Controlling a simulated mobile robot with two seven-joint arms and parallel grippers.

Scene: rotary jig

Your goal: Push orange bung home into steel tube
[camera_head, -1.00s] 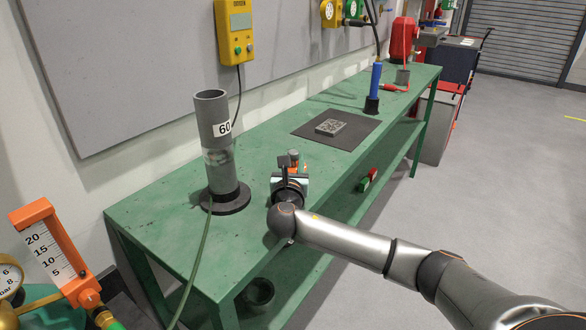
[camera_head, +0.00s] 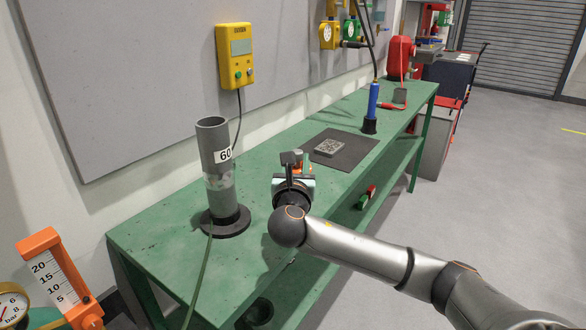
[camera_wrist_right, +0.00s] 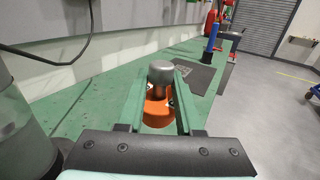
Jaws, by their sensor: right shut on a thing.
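The orange bung (camera_wrist_right: 158,108) sits between the two long fingers of my right gripper (camera_wrist_right: 158,105) in the right wrist view, with a grey cylindrical piece standing up at its far end. In the head view my right gripper (camera_head: 294,163) is shut on it over the green bench; only a little orange shows. A grey tube marked 60 (camera_head: 214,150), apparently the steel tube, stands upright to the left of the gripper, in a round black base, its open mouth up. Bung and tube are apart. My left gripper is not in view.
The green bench (camera_head: 180,235) runs away to the right. A yellow box (camera_head: 235,57) hangs on the wall. A hose runs down beside the tube.

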